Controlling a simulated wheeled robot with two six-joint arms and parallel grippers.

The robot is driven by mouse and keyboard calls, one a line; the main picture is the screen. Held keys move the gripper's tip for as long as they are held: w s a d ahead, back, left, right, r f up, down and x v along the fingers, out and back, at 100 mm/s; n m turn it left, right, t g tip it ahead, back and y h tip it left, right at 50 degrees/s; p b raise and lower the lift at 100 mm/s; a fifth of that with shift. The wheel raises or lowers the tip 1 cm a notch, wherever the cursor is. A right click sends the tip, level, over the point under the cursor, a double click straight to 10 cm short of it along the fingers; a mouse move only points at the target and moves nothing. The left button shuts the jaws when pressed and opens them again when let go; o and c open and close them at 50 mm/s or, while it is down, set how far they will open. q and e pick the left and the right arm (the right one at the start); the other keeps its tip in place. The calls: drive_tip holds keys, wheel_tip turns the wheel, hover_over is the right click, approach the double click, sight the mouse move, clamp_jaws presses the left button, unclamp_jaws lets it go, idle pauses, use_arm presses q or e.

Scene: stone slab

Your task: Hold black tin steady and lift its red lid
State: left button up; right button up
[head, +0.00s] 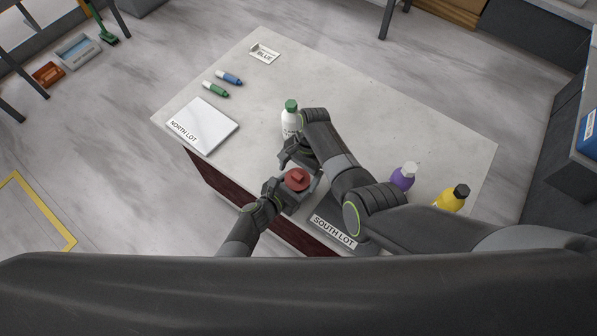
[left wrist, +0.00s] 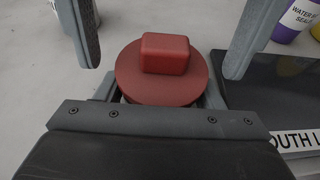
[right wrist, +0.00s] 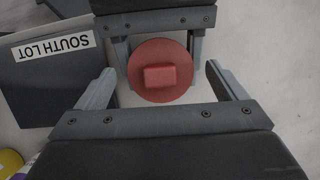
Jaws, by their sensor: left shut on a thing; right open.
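The red lid (head: 297,180), a round disc with a block-shaped knob, sits near the slab's front edge. It also shows in the left wrist view (left wrist: 160,72) and the right wrist view (right wrist: 160,72). The black tin is almost wholly hidden beneath it. My left gripper (head: 288,191) is shut around the tin below the lid, one finger on each side. My right gripper (right wrist: 162,88) is open and empty, its fingers apart and pointing toward the lid from the opposite side, not touching the knob. In the head view my right gripper (head: 296,156) is just behind the lid.
A white green-capped bottle (head: 289,122) stands close behind my right gripper. Purple (head: 403,178) and yellow (head: 450,199) bottles stand to the right. The dark SOUTH LOT pad (right wrist: 45,92) lies beside the tin. The white NORTH LOT pad (head: 208,122) and two markers are at left.

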drive_tip(key=c, duration=1.2)
drive_tip(key=shift+r, duration=0.15)
